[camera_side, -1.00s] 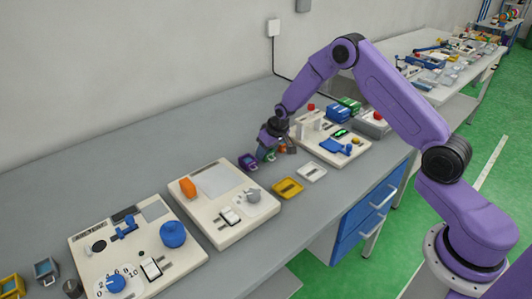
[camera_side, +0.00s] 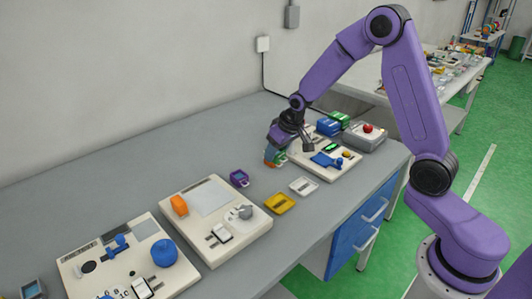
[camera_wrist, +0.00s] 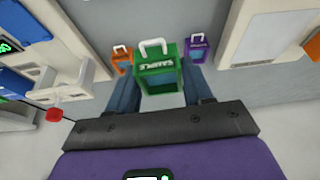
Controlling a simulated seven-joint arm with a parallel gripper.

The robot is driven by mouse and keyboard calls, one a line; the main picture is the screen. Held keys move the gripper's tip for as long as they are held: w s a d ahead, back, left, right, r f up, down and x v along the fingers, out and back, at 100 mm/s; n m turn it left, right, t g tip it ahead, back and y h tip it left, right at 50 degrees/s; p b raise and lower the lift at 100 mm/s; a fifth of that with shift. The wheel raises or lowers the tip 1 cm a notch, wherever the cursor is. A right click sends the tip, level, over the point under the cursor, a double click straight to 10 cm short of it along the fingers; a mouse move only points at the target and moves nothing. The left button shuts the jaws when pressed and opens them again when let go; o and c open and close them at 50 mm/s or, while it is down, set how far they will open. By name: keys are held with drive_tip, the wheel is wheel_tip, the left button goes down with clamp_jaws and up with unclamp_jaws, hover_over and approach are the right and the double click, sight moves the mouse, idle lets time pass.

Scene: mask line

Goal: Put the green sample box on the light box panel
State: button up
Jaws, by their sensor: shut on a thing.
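The green sample box (camera_wrist: 160,70), with a white handle and a lettered label, sits between the two fingers of my gripper (camera_wrist: 158,98) in the wrist view. My gripper (camera_side: 277,155) is shut on it, and in the side view only a little green (camera_side: 280,156) shows beside the fingers. An orange box (camera_wrist: 122,60) is close to the left finger, and a purple box (camera_wrist: 197,48) stands to the right. A pale flat panel (camera_side: 213,197), apparently the light box panel, lies on a cream console (camera_side: 240,226) left of my gripper in the side view.
The purple box (camera_side: 239,178) stands between my gripper and the console. A yellow tray (camera_side: 280,203) and a white tray (camera_side: 303,186) lie in front. An orange block (camera_side: 179,205) sits beside the panel. Another console (camera_side: 328,163) is to the right. Bare bench lies behind.

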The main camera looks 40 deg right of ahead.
drive_tip(key=s+r, duration=0.2)
drive_tip(key=s, duration=0.2)
drive_tip(key=s+a+r, duration=0.1)
drive_tip(key=a+r, duration=0.1)
drive_tip(key=a, duration=0.6)
drive_tip(key=s+a+r, duration=0.2)
drive_tip(key=a, duration=0.6)
approach(207, 196)
drive_tip(key=shift+w+f, duration=0.85)
drive_tip(key=shift+w, duration=0.05)
drive_tip(key=shift+w+f, duration=0.15)
drive_tip(key=shift+f, duration=0.05)
drive_tip(key=shift+w+f, duration=0.15)
drive_tip(key=shift+f, duration=1.5)
drive_tip(key=shift+f, duration=0.1)
drive_tip(key=o, duration=1)
drive_tip(key=shift+o, duration=0.2)
